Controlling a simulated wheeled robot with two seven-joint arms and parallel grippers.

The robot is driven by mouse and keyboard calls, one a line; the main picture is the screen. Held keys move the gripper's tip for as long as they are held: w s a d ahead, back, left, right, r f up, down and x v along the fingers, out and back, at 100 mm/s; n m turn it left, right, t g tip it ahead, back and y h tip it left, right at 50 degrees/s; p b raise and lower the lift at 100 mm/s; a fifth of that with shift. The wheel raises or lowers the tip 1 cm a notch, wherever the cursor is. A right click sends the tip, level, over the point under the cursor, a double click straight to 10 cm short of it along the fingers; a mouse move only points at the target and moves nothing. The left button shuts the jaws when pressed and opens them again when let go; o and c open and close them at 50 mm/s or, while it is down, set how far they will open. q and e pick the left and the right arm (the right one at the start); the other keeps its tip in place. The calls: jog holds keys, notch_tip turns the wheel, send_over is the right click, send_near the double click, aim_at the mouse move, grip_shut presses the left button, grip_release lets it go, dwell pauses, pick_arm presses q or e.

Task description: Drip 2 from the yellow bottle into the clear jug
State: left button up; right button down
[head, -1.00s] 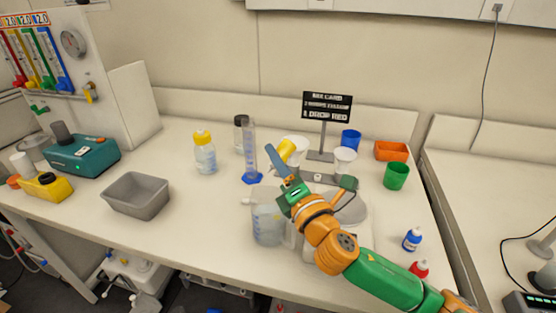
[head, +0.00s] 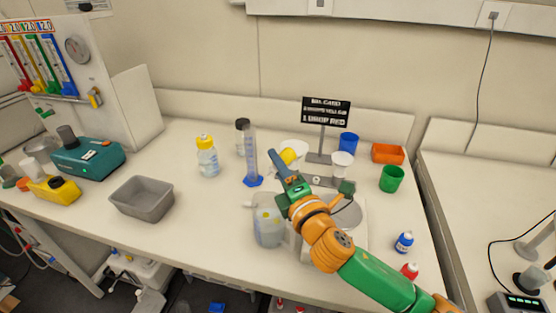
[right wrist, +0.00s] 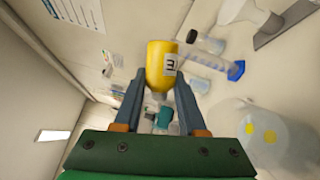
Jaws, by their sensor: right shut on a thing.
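My right gripper (head: 283,163) is shut on the yellow bottle (head: 288,155), largely hidden behind the fingers in the head view. In the right wrist view, the yellow bottle (right wrist: 161,64) with its pale label sits between the fingertips (right wrist: 160,88). The clear jug (head: 268,232) stands on the table in front of the gripper, left of the arm. Yellow patches show in the jug, and two show in the right wrist view of the jug (right wrist: 268,145). The bottle's nozzle is not clear. My left gripper is not in view.
A measuring cylinder (head: 250,150) with a blue base and a yellow-capped bottle (head: 207,160) stand behind and left of the jug. A sign (head: 326,112), a white cup (head: 342,163) and a green cup (head: 391,179) stand right. A grey tub (head: 142,198) is left.

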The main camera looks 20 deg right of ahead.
aim_at(294, 159)
jog(key=shift+w+d+m+p, duration=0.2)
jog(key=shift+m+p, duration=0.2)
jog(key=shift+p, duration=0.2)
jog(key=shift+d+f+m+g+p, duration=0.1)
jog(key=shift+f+m+g+p, duration=0.05)
jog(key=shift+m+g+p, duration=0.3)
jog(key=shift+w+d+f+m+g+p, duration=0.15)
jog(key=shift+w+d+m+p, duration=0.25)
jog(key=shift+d, duration=0.3)
jog(key=shift+w+d+f+m+g+p, duration=0.15)
jog(key=shift+w+d+m+p, duration=0.15)
jog(key=shift+d+m+p, duration=0.25)
jog(key=shift+w+d+m+g+p, duration=0.3)
jog(key=shift+d+p, duration=0.25)
jog(key=shift+d, duration=0.15)
jog(key=shift+w+d+f+m+p, duration=0.2)
jog(key=shift+d+f+m+p, duration=0.1)
jog(key=shift+d+f+m, duration=0.15)
jog(key=shift+r, duration=0.1)
